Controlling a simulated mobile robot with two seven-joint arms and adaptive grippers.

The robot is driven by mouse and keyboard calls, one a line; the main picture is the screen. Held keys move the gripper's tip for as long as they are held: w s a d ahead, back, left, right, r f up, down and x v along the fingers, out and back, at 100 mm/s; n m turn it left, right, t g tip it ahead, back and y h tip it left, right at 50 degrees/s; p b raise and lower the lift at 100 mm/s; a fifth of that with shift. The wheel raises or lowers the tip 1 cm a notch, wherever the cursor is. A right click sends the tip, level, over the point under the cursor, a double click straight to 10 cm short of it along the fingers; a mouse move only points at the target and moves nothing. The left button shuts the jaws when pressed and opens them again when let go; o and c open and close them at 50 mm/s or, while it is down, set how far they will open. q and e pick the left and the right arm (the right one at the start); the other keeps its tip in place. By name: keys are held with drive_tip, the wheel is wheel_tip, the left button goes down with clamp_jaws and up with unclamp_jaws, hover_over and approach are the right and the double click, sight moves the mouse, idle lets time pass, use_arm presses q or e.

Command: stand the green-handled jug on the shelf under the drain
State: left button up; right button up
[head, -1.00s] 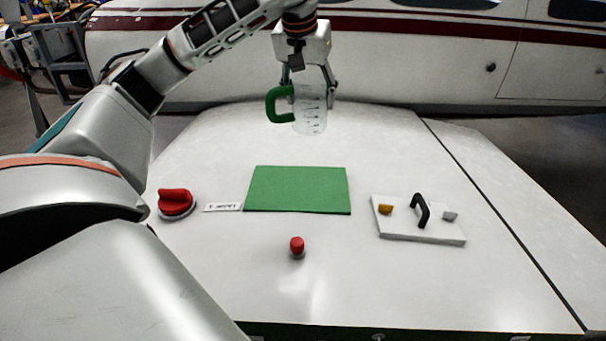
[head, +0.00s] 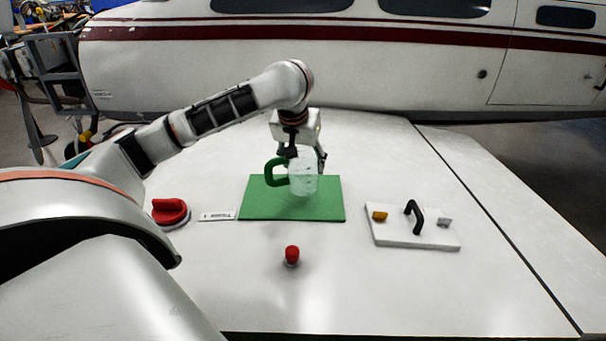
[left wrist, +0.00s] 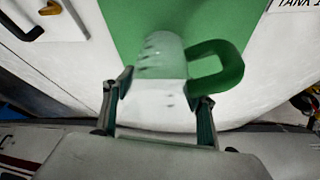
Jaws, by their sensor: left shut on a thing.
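The jug (head: 304,180) is clear, with dark marks on its side and a green handle (head: 275,173) pointing left. It hangs upright from my left gripper (head: 303,156), over the green mat; whether its bottom touches the mat I cannot tell. The left wrist view shows the jug (left wrist: 160,65) between the two fingers of my left gripper (left wrist: 162,92), which are shut on it. There the green handle is on the right. I cannot make out a shelf or a drain in either view. My right gripper is not in view.
The green mat (head: 260,208) lies on a white surface. A red button (head: 292,254) is in front. A white plate (head: 400,236) with a black handle is at right. An aircraft (head: 400,70) stands behind.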

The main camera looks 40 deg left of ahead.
use_arm(q)
drive_tip(key=shift+f, duration=1.85)
drive_tip(key=shift+f, duration=0.1)
drive_tip(key=o, duration=1.2)
